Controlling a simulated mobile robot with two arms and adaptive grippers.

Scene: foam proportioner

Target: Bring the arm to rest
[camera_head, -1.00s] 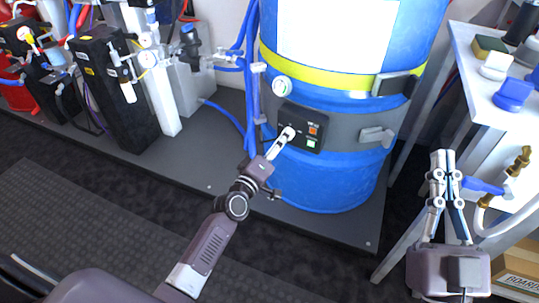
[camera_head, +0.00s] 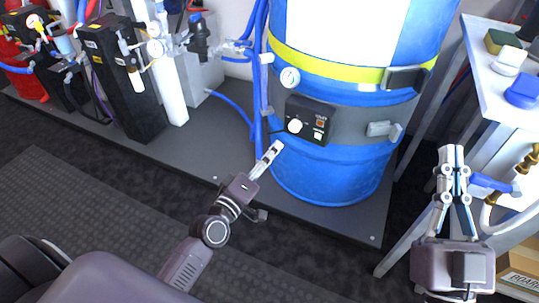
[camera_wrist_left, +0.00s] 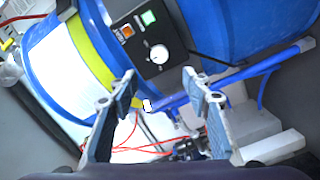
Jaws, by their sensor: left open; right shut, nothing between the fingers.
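My left gripper (camera_head: 271,155) is in front of the lower part of the blue drum (camera_head: 325,172), apart from the control box (camera_head: 309,119) on its grey band. The box carries a white knob (camera_head: 295,126), an orange switch and a pale green-white button. In the left wrist view my left gripper (camera_wrist_left: 162,88) has its two fingers spread apart with nothing between them. The box (camera_wrist_left: 150,40) and its white knob (camera_wrist_left: 159,54) show beyond the fingers. My right gripper (camera_head: 451,157) points up at the right, its fingers together and empty, beside the white table.
The drum stands on a grey platform (camera_head: 225,160). Blue hoses (camera_head: 259,70) run up beside it. Black units (camera_head: 120,80) with gauges stand at the left. A white table (camera_head: 480,60) with coloured blocks is at the right, a cardboard box (camera_head: 520,270) below it. Dark floor in front is clear.

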